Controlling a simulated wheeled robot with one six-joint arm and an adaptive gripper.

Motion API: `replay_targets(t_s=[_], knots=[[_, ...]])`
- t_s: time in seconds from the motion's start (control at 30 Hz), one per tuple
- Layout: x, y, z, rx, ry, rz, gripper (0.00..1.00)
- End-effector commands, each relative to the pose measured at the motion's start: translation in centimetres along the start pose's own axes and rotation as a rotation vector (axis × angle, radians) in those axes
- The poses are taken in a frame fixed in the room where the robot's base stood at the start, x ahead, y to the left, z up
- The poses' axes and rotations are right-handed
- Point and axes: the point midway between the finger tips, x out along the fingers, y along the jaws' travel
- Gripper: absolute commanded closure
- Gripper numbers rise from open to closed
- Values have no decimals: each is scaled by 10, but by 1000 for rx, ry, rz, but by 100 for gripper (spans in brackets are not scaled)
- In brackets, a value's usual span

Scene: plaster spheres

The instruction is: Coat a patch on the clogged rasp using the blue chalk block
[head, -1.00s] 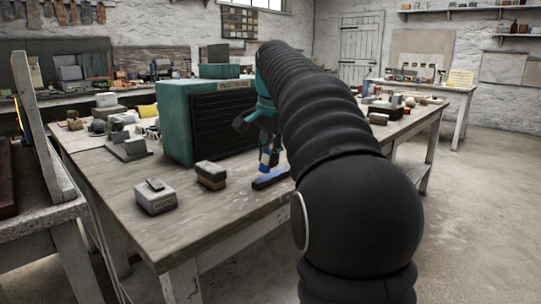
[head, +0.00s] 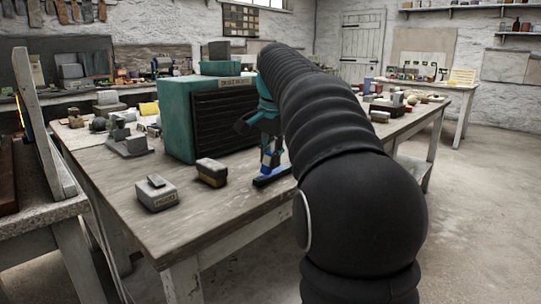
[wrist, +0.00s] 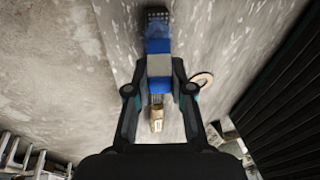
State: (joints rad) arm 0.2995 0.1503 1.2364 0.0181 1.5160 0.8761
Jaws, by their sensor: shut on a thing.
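My gripper (wrist: 160,88) is shut on the blue chalk block (wrist: 158,46), which has a grey band around its middle. The clogged rasp (wrist: 157,13) shows past the block's far end as a dark, pitted strip, with blue colour on it close to the block. A tan piece (wrist: 157,118) between the fingers, in line with the rasp, may be its handle. In the head view my gripper (head: 268,150) is low over the table, above a blue-topped bar (head: 270,179) that appears to be the rasp. The block hides the rasp's middle; any contact is hard to tell.
A green box with a black grille (head: 224,120) stands close behind my gripper. A tan-and-grey block (head: 212,172) and a grey block (head: 156,195) sit to the left. A ring (wrist: 202,79) lies beside the gripper. The table (head: 225,222) is bare toward its front edge.

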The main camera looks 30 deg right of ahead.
Motion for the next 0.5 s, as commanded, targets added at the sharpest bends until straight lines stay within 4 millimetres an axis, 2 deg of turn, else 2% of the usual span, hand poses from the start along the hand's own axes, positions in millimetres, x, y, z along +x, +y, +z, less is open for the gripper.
replay_targets(t_s=[0.5], knots=[[0, -1, 11, -1, 1, -1, 100]])
